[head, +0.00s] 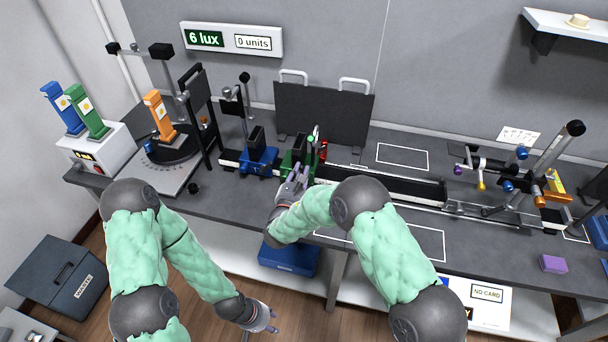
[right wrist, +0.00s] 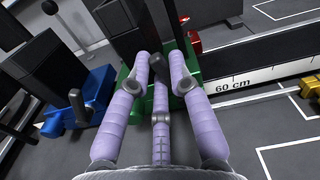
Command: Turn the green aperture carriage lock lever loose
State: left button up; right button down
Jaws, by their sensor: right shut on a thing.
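The green aperture carriage (head: 291,160) sits on the black bench rail, beside the blue carriage (head: 258,162). In the right wrist view, its green base (right wrist: 136,112) shows behind and between my fingers. My right gripper (head: 296,173) is at the front of the green carriage. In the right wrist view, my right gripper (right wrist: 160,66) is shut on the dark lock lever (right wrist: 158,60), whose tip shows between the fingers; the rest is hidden. My left gripper (head: 268,325) hangs low in front of the bench, away from the carriages; its finger opening is too small to tell.
The blue carriage has its own dark lever (right wrist: 77,101) to the left of my right fingers. A red part (head: 323,152) stands just right of the green carriage. A scale marked 60 cm (right wrist: 235,82) runs along the rail. Bare bench top lies in front.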

jog(key=shift+w+a+f+n, duration=0.15)
jog(key=shift+a+n, duration=0.1)
jog(key=shift+n, duration=0.5)
jog(key=shift+a+f+n, duration=0.15)
jog(key=shift+a+n, duration=0.15)
jog(key=shift+n, duration=0.4)
jog(key=shift+w+a+f+n, duration=0.15)
jog(key=shift+a+n, duration=0.1)
jog(key=shift+n, duration=0.5)
jog(key=c, duration=1.1)
grip_release()
jog(key=shift+s, duration=0.1)
jog(key=v, duration=1.2)
